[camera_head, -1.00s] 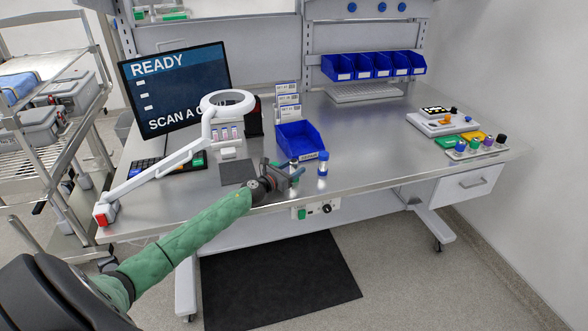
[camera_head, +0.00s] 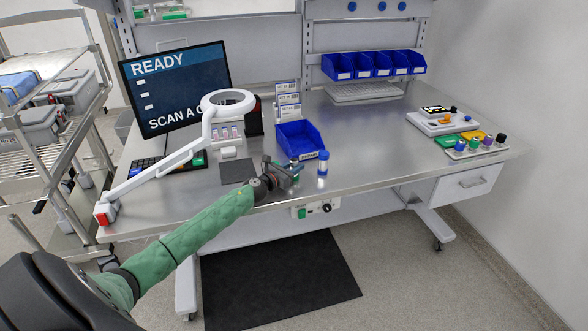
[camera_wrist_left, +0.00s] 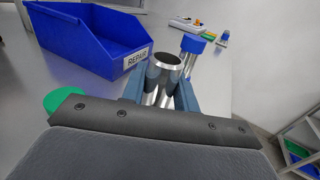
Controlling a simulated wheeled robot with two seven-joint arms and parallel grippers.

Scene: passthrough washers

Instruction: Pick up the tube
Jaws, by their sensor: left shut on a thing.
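In the left wrist view a shiny metal tube (camera_wrist_left: 166,66) with an open round top stands between the fingers of my left gripper (camera_wrist_left: 161,92). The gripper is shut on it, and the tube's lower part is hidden. In the head view my left gripper (camera_head: 288,169) is near the table's front edge, in front of the blue bin; the tube is too small to make out clearly there. A blue-capped container (camera_head: 322,164) stands just right of the gripper, apart from it; it also shows in the wrist view (camera_wrist_left: 192,46). My right gripper is not in view.
A blue bin (camera_head: 300,139) labelled REPAIR stands behind the gripper. A white ring-lamp arm (camera_head: 170,163) and a dark mat (camera_head: 238,172) lie to the left. Coloured knobs and a device (camera_head: 443,122) stand at the right. The table between is clear.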

